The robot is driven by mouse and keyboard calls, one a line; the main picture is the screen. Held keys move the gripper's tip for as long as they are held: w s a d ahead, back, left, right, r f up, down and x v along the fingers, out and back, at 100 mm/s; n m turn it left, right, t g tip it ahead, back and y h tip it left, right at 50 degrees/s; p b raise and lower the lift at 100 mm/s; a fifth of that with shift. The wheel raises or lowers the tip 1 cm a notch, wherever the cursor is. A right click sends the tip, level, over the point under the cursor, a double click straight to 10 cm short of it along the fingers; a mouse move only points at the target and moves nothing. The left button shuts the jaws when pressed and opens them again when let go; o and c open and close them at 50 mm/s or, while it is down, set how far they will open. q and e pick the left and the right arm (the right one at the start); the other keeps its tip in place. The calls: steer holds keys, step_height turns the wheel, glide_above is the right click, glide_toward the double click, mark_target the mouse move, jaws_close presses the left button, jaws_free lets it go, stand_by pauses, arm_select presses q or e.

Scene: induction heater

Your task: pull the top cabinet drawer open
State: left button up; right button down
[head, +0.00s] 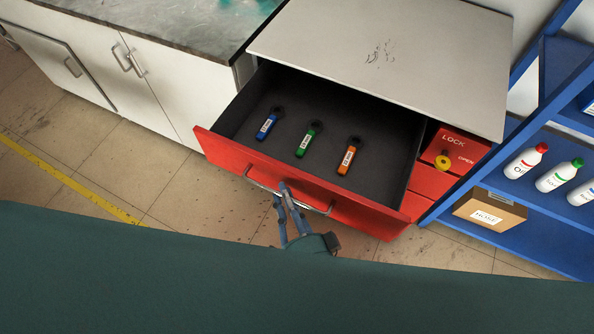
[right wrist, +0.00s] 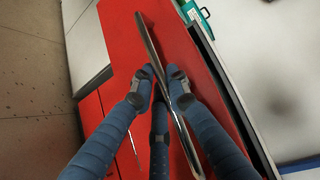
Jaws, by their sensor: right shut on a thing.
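The top drawer (head: 310,187) of the red cabinet is pulled out, and its dark inside shows in the head view. A curved metal handle (head: 262,187) runs along its red front. My right gripper (head: 284,188) is at the middle of that handle, shut on it. In the right wrist view the fingers of my right gripper (right wrist: 162,72) close around the handle (right wrist: 151,45) in front of the red drawer front (right wrist: 190,60). My left gripper is not in view.
The drawer holds a blue (head: 266,126), a green (head: 308,140) and an orange (head: 348,157) labelled tag-like item. A lock panel with a yellow knob (head: 443,162) is right of the drawer. A blue shelf (head: 555,150) with bottles and a box (head: 489,210) stands further right.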

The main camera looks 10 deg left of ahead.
steer(key=s+a, duration=0.3)
steer(key=s, duration=0.6)
steer(key=shift+s+b, duration=0.3)
steer(key=shift+b, duration=0.1)
steer(key=shift+f, duration=0.1)
